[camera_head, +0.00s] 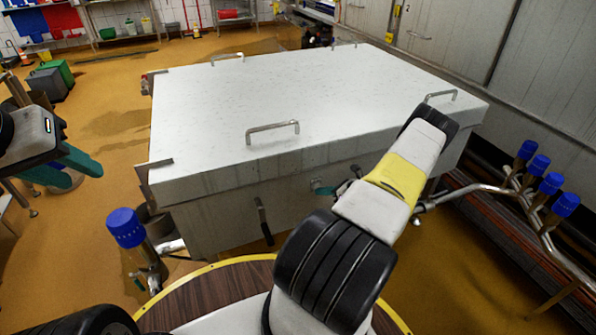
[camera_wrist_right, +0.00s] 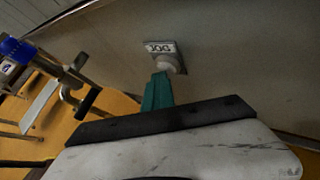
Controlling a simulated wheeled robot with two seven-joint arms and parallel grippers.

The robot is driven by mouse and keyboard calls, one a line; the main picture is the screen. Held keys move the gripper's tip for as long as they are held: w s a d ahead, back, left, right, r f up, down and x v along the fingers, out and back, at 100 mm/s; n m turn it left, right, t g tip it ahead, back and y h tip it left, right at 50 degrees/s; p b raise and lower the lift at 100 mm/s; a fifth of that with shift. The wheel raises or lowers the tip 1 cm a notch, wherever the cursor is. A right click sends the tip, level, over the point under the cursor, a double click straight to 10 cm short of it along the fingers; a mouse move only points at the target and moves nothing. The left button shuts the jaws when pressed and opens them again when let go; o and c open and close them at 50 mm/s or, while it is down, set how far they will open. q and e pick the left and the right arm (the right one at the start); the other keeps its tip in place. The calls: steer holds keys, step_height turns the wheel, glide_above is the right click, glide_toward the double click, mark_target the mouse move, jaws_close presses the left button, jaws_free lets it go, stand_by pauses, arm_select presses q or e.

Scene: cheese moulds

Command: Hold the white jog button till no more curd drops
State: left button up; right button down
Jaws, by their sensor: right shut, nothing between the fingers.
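The white jog button (camera_wrist_right: 172,66) is a small pale round knob on a metal plate marked JOG (camera_wrist_right: 160,48), fixed to a grey metal wall in the right wrist view. My right gripper (camera_wrist_right: 160,76) has its teal fingers shut together with nothing between them. Their tips are right at the button's lower left edge; whether they press it I cannot tell. In the head view a bit of teal (camera_head: 320,187) shows against the vat's near side. My left gripper (camera_head: 86,178) is at the far left, its teal fingers apart and empty. No curd is visible.
A large metal vat with a flat pale lid (camera_head: 300,95) and bar handles (camera_head: 272,130) fills the middle. Blue-capped pipes stand at left (camera_head: 126,228) and right (camera_head: 538,165). Open orange floor (camera_head: 100,215) lies to the left.

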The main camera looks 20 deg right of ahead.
stand_by(0.5)
steer(key=shift+s, duration=0.9)
steer(key=shift+s+a, duration=0.2)
steer(key=shift+s, duration=2.3)
